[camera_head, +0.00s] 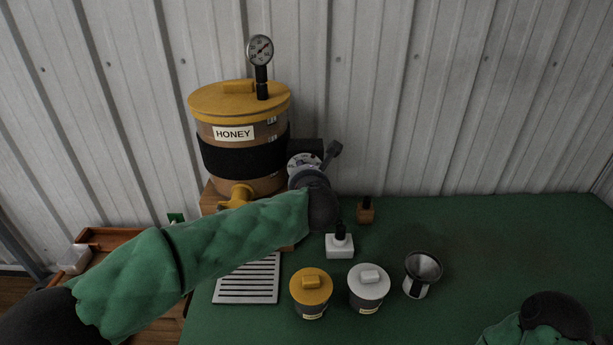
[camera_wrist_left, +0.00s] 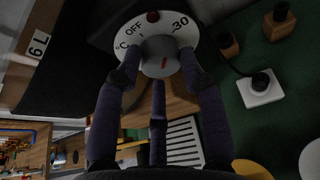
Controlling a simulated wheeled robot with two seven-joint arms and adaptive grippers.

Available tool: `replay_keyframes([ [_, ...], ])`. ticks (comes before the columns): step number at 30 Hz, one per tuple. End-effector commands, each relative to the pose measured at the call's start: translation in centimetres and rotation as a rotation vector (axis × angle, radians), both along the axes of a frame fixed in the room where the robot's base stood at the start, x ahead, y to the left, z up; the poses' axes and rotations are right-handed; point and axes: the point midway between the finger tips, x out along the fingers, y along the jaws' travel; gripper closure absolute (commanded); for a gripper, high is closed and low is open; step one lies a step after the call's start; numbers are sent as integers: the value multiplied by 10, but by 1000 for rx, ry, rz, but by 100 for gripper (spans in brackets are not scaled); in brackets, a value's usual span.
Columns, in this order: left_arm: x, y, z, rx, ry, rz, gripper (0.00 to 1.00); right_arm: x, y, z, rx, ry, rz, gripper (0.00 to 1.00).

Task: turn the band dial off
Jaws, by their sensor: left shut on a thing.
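The band dial (camera_wrist_left: 178,22) has a white face marked OFF, 30 and °C, with a grey knob (camera_wrist_left: 160,52) carrying a red mark. The mark is on the knob's lower side in the left wrist view, away from OFF. My left gripper (camera_wrist_left: 158,72) is shut on the knob, with fingers on both sides and a third finger below. In the head view the dial face (camera_head: 299,160) shows partly behind my left gripper (camera_head: 318,172), beside the black band (camera_head: 240,158) around the honey barrel (camera_head: 235,185). Only a dark joint and green sleeve of my right arm show.
A gauge (camera_head: 260,51) stands on the barrel lid. A white block (camera_head: 340,247), a wooden block (camera_head: 366,212), a yellow-lidded jar (camera_head: 311,289), a white-lidded jar (camera_head: 369,286), a metal cup (camera_head: 422,273) and a slotted tray (camera_head: 247,280) are nearby. The green tabletop is clear at right.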

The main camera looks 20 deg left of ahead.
Motion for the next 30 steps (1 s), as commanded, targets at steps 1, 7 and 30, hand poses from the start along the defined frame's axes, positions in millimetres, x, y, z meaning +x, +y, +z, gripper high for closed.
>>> replay_keyframes([
  [1, -1, 1, -6, -42, -2, 2, 92, 0, 0, -1, 0, 0, 0, 60],
  [7, -1, 2, -7, -224, -54, 1, 92, 0, 0, -1, 0, 0, 0, 60],
  [30, -2, 2, -10, -694, -186, -3, 92, 0, 0, -2, 0, 0, 0, 60],
])
